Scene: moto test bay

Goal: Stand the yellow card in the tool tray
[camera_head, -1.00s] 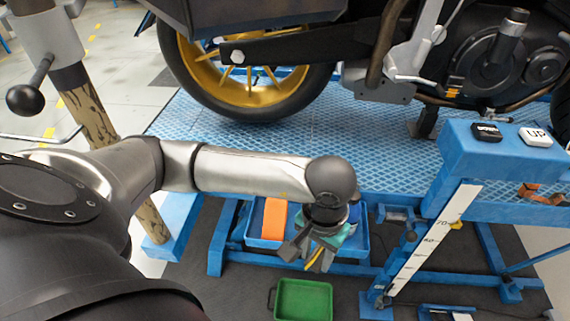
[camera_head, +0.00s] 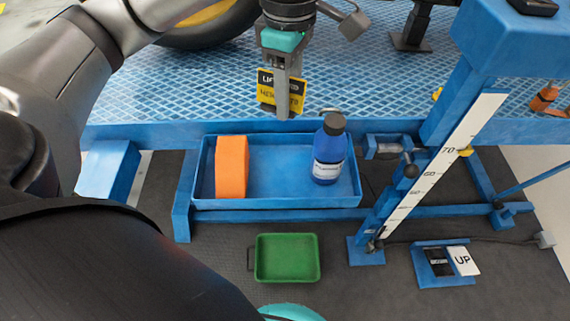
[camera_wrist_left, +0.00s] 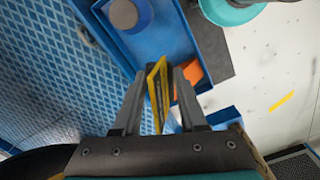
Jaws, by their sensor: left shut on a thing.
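The yellow card (camera_head: 267,92), with black bands and print, is held upright between the fingers of my left gripper (camera_head: 284,114). In the left wrist view, the card (camera_wrist_left: 157,92) shows nearly edge-on between the fingertips (camera_wrist_left: 161,80). The gripper points down, above the near edge of the blue lift platform and behind the tray. The blue tool tray (camera_head: 275,203) lies below and nearer to me. An orange block (camera_head: 232,166) stands at its left and a dark-capped blue bottle (camera_head: 328,155) at its right. My right gripper's fingers do not show.
Between block and bottle the tray floor is bare. A green tray (camera_head: 287,278) is on the dark mat in front. The blue lift post with a white scale (camera_head: 440,170) rises at the right. The platform (camera_head: 180,110) edge runs behind the tray. A pedal (camera_head: 445,264) sits front right.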

